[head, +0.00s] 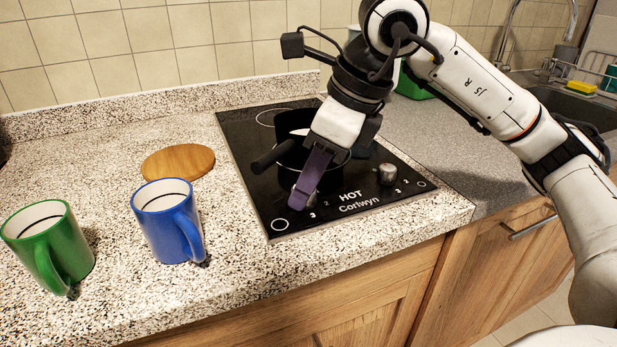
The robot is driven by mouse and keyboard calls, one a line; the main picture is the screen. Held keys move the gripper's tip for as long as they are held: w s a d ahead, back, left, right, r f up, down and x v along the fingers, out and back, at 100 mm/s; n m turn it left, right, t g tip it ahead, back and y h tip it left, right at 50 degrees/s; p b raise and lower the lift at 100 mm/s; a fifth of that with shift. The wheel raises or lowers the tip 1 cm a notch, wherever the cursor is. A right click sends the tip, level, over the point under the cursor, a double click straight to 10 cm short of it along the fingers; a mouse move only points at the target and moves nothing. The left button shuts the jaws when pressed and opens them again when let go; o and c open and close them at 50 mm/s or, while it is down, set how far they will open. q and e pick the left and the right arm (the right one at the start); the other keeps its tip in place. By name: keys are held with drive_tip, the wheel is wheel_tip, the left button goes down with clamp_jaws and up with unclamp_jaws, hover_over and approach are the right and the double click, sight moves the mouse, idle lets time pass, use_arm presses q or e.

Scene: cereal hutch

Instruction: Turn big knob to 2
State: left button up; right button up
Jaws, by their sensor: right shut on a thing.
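The black cooktop (248,148) is set in the speckled counter. My right gripper (303,198) reaches down from the upper right, with its purple fingers over the front left of the cooktop. It is shut on the left knob, which the fingers mostly hide. Printed digits, including a 3 and a 2, show just right of the fingertips. The way the held knob points cannot be made out. Another silver knob (387,174) stands free to the right, near its own printed digits. My left gripper is not in view.
A dark pot with a handle (268,160) stands on the cooktop, close behind my gripper and partly hidden. A round wooden board (178,161), a blue mug (166,222) and a green mug (46,245) are to the left. A sink (575,108) is at the right.

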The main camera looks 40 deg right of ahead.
drive_tip(key=m+h, duration=0.1)
drive_tip(key=m, duration=0.3)
drive_tip(key=shift+a+r+t+h+p, duration=0.1)
drive_tip(key=shift+a+t+h+p, duration=0.1)
drive_tip(key=shift+t+h+p, duration=0.15)
drive_tip(key=m+h+p, duration=0.1)
drive_tip(key=m, duration=0.3)
drive_tip(key=shift+h, duration=0.35)
drive_tip(key=shift+a+m, duration=0.1)
drive_tip(key=shift+m, duration=0.2)
drive_tip(key=shift+p, duration=0.3)
drive_tip(key=o, duration=0.8)
